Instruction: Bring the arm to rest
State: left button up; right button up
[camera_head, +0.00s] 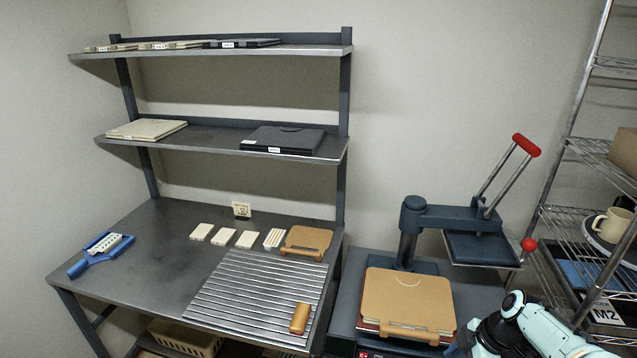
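My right arm (550,332) comes in at the lower right corner, beside the heat press. It shows pale teal links and a dark joint, and its fingertips are not visible. My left arm and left gripper are out of view. The heat press (455,215) has its lever with a red handle (526,145) raised and its upper plate swung to the right. A tan pad (408,298) lies on the press's lower bed. A cream mug (610,225) stands on the rack at the right.
A metal table (150,225) with two shelves stands at left. It holds a ribbed mat (250,290) with an orange-brown roller (300,318), several pale blocks (248,239), a tan board (306,242) and a blue tool (98,254). A wire rack (590,150) stands at right, close to my arm.

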jog(key=s+a+f+m, duration=0.3)
jog(key=f, duration=0.5)
jog(key=s+a+f+m+g, duration=0.1)
jog(key=s+a+f+m, duration=0.15)
jog(key=f, duration=0.65)
jog(key=s+a+f+m, duration=0.3)
jog(key=f+m, duration=0.1)
jog(key=f, duration=0.4)
jog(key=s+a+f+m, duration=0.4)
jog(key=s+m, duration=0.1)
jog(key=s, duration=0.4)
jog(key=s+a+f+m, duration=0.4)
jog(key=s+a, duration=0.1)
jog(key=s, duration=0.4)
jog(key=shift+s+a+f+m+g, duration=0.15)
jog(key=shift+s+f+m+g, duration=0.05)
jog(key=shift+m+g, duration=0.15)
